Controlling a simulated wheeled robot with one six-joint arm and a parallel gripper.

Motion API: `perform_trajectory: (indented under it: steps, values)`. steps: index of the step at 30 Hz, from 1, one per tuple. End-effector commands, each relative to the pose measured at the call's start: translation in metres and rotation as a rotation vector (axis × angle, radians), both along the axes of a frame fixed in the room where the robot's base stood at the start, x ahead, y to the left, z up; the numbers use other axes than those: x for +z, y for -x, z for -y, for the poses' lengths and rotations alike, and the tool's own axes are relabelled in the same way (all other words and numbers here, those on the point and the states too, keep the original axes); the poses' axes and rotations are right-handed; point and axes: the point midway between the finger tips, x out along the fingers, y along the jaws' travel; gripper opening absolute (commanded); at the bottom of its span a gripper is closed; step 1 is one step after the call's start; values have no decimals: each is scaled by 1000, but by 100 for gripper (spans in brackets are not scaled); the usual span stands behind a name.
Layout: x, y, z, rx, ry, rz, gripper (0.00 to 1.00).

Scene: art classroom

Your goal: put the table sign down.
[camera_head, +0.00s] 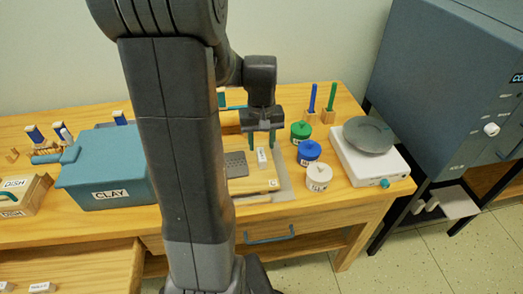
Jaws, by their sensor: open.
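My gripper (260,145) points down over the right part of the wooden table (340,207), with its two dark green fingers apart. A small white upright piece with dark marks (262,157), which looks like the table sign, stands just below and between the fingertips. It rests on or just above a light wooden board (250,185) beside a grey perforated pad (236,164). I cannot tell whether a finger touches it. My arm hides part of the table to the left.
Green (301,131), blue (309,151) and white (318,177) lidded pots stand right of the board, near a white pottery wheel (370,160). A blue CLAY bin (105,172) is at left. A grey kiln (450,90) stands at right. An open drawer (75,267) juts out front left.

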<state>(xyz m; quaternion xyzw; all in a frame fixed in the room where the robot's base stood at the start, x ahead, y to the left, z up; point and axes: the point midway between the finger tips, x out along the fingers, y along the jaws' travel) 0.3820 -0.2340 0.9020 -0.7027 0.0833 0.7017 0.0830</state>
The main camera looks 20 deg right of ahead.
Motion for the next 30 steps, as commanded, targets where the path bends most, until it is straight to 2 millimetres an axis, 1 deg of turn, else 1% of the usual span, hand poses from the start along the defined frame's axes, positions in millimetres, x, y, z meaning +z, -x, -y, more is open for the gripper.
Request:
perform_trajectory:
  steps: [1,6,9,12,16,30]
  values:
    - [14,0,0,0,2,5,41]
    - [46,0,0,0,2,3,41]
    - [59,0,0,0,0,1,41]
    - [66,0,0,0,0,0,41]
    - [69,0,0,0,0,-1,41]
    - [69,0,0,0,0,-1,41]
